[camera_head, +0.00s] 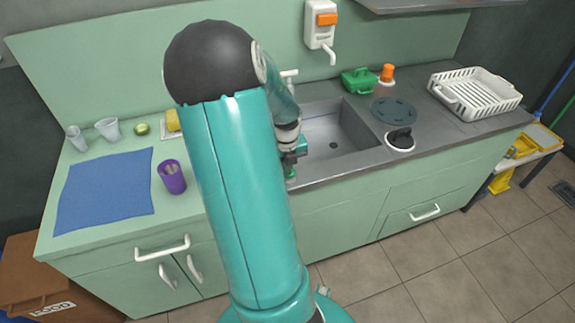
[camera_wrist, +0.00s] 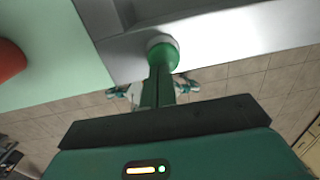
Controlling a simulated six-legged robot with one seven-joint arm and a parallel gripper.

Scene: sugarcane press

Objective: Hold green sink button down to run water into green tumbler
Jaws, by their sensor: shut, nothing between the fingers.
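The green sink button (camera_wrist: 163,50) is a round cap with a pale rim beside the grey sink edge in the wrist view. My gripper (camera_wrist: 160,72) is shut and empty, with its green fingertips overlapping the near side of the button. I cannot tell whether they touch or press it. In the head view my gripper (camera_head: 290,168) is at the sink's near left edge, and the button is hidden there. The tap (camera_head: 289,74) shows only partly behind my arm, and no water is visible. I cannot make out a green tumbler in either view.
The sink basin (camera_head: 345,130) is right of my gripper. A purple cup (camera_head: 172,177) stands left of my arm near a blue mat (camera_head: 105,190).

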